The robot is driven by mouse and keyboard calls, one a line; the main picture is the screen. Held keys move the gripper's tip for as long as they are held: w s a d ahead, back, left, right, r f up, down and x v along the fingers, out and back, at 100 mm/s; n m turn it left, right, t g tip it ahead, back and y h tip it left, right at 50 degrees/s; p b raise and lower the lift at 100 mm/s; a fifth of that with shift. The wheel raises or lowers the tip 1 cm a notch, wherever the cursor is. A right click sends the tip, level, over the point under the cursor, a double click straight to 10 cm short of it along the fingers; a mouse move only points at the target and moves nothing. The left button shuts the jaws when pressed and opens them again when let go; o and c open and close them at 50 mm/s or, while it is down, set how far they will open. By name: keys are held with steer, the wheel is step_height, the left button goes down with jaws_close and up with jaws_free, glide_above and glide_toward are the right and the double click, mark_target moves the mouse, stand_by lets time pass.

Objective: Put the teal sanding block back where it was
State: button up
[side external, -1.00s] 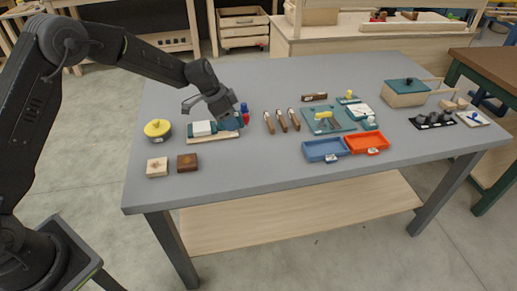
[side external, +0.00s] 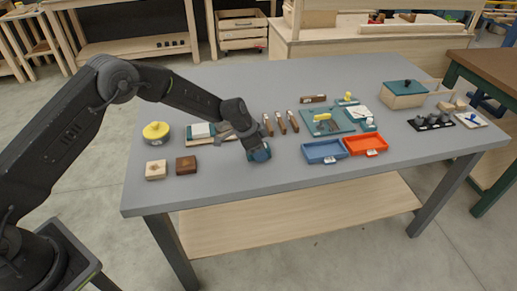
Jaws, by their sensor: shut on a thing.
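My gripper (side external: 257,148) is shut on the teal sanding block (side external: 261,155), near the front middle of the table. The jaws and wrist hide part of the block. I cannot tell whether its underside touches the table. To the left and a little behind is a wooden tray (side external: 196,143) with a white block (side external: 200,130) on it. My gripper and forearm cover the tray's right end.
On the grey table (side external: 215,190), a yellow-topped round tin (side external: 156,131) and two wooden squares stand left. Brown-handled tools (side external: 281,122) stand behind my gripper. A blue tray (side external: 324,152) and an orange tray (side external: 366,144) lie right. The table's front is clear.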

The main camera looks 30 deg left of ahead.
steer(key=shift+f, duration=0.1)
steer(key=o, duration=0.9)
steer(key=shift+a+r, duration=0.1)
steer(key=shift+r, duration=0.35)
steer(key=v, duration=1.1)
steer(key=shift+s+r, duration=0.15)
steer(key=shift+r, duration=0.1)
